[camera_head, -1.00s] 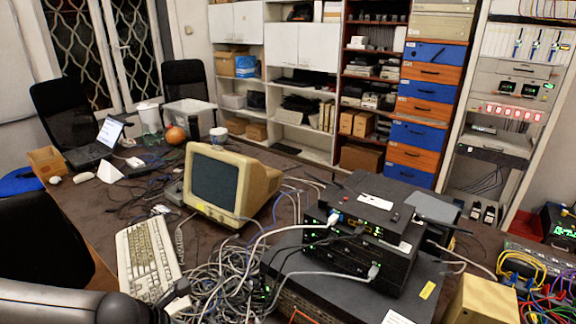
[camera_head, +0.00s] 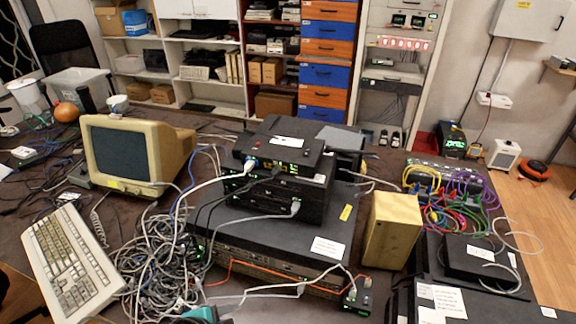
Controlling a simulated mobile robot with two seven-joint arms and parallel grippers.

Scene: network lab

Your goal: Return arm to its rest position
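Neither of my grippers shows in the head view, and no arm of mine can be made out with certainty. Whatever they hold, if anything, is out of sight. The stack of black network devices (camera_head: 283,150) stands on a wide dark unit (camera_head: 270,238) in the middle of the table. White cables are plugged into the front of the stack, and some small lights are green.
A beige monitor (camera_head: 122,155) and keyboard (camera_head: 70,262) stand left on the table (camera_head: 150,215). Tangled grey cables (camera_head: 150,260) lie between keyboard and stack. A wooden box (camera_head: 391,230) and a device with coloured cables (camera_head: 445,185) are right. A small teal item (camera_head: 205,313) shows at the bottom edge.

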